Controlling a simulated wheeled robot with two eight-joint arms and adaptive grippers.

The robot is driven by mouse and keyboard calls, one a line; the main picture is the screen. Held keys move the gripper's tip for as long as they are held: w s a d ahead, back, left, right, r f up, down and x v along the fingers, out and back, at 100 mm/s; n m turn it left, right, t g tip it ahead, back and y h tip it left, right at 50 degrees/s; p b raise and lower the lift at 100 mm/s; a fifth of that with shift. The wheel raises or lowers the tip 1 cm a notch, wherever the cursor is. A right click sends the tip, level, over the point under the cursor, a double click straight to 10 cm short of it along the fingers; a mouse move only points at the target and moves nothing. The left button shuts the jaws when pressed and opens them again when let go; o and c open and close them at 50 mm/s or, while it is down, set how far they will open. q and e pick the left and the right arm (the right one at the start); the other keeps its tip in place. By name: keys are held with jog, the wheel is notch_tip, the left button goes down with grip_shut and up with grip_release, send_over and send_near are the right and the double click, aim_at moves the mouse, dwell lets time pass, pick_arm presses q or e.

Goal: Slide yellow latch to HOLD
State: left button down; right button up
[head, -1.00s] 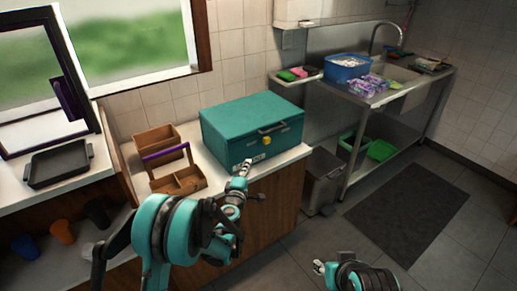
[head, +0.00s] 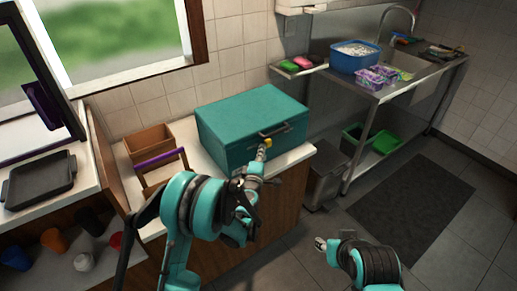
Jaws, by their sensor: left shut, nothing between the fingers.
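A teal box (head: 225,120) with a dark handle (head: 276,129) on its front stands on the counter. The small yellow latch (head: 267,143) is on the front face, just below the handle. My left gripper (head: 262,155) is shut and empty, with its tips right at the latch's lower side; I cannot tell whether they touch it. My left arm hides the lower part of the box front, and no HOLD marking can be read. My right gripper (head: 320,244) is low over the floor, away from the box, and its fingers are too small to judge.
A wooden box (head: 148,141) and a purple-handled wooden caddy (head: 163,158) stand left of the teal box. A dark tray (head: 40,181) lies at far left. A steel sink bench (head: 377,95) and a grey bin (head: 325,175) stand to the right. The floor mat (head: 415,210) is clear.

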dwell(0.3)
pick_arm(q)
jog(key=w+d, duration=0.4)
jog(key=d, duration=0.1)
jog(key=shift+d+b, duration=0.1)
jog(key=shift+b, duration=0.2)
